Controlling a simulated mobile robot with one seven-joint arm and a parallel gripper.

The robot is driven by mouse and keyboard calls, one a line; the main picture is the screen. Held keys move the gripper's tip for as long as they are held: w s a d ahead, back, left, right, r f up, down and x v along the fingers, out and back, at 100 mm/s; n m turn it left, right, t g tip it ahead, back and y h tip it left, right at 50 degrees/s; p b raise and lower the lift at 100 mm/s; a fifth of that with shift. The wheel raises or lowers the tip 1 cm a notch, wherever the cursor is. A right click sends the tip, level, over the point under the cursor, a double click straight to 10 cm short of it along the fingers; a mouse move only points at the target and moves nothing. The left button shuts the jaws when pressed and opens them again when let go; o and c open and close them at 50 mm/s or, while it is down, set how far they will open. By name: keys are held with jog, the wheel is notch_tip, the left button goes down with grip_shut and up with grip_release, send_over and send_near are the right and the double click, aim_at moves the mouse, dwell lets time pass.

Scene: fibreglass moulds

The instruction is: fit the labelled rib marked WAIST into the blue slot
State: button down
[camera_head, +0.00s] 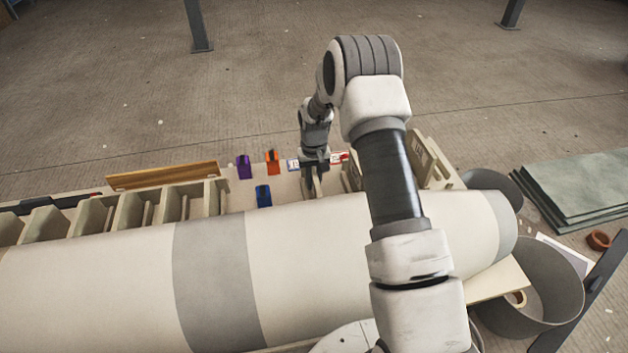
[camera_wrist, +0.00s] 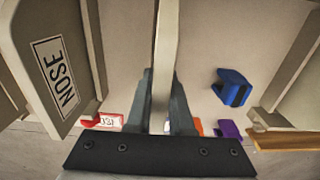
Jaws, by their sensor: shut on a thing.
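My gripper (camera_head: 314,168) is shut on a pale rib (camera_head: 317,187), behind the long mould. In the wrist view the gripper (camera_wrist: 160,118) has both fingers against this rib (camera_wrist: 166,45), seen edge-on. Its label faces do not show, so I cannot read WAIST on it. The blue slot (camera_head: 263,196) is on the pale bed left of my gripper, apart from the held rib. It also shows in the wrist view (camera_wrist: 232,88), right of the rib, and looks empty.
Purple (camera_head: 244,167) and orange (camera_head: 273,162) slots lie behind the blue one; a red one (camera_head: 338,158) is right of my gripper. A rib labelled NOSE (camera_wrist: 62,75) stands close by. The long pale mould (camera_head: 330,245) lies in front. Several dividers stand at left.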

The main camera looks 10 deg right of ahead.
jog(key=shift+f+b, duration=0.5)
jog(key=shift+f, duration=0.25)
jog(key=c, duration=0.7)
grip_release()
notch_tip(320, 180, up, 18)
jog(key=p, duration=0.4)
jog(key=shift+f, duration=0.25)
